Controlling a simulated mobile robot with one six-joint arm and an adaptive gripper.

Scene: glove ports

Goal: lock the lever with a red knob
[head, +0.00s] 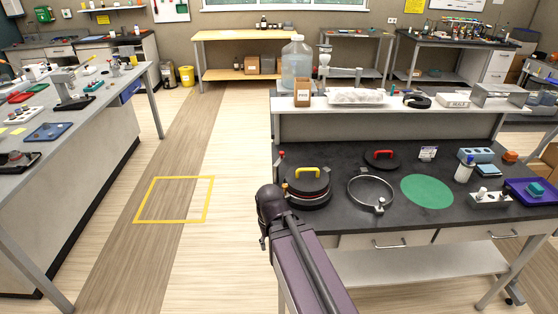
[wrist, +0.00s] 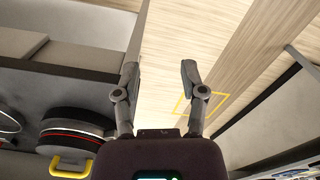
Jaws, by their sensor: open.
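A small red knob (head: 281,154) shows at the left edge of the dark bench top, just behind a round black lid with a yellow handle (head: 307,172). Its lever is too small to make out. The lid sits on a round port with a red band, and its yellow handle (wrist: 70,166) also shows in the wrist view. An open metal ring (head: 371,191) with a clamp lies to its right. My gripper (wrist: 158,75) is open and empty over the floor beside the bench. In the head view my arm hides most of it.
A black lid with a red handle (head: 382,159), a green disc (head: 427,191) and a white bottle (head: 464,170) are on the bench. A raised shelf (head: 345,104) runs behind. The floor left of the bench is clear, with a yellow square marking (head: 174,200).

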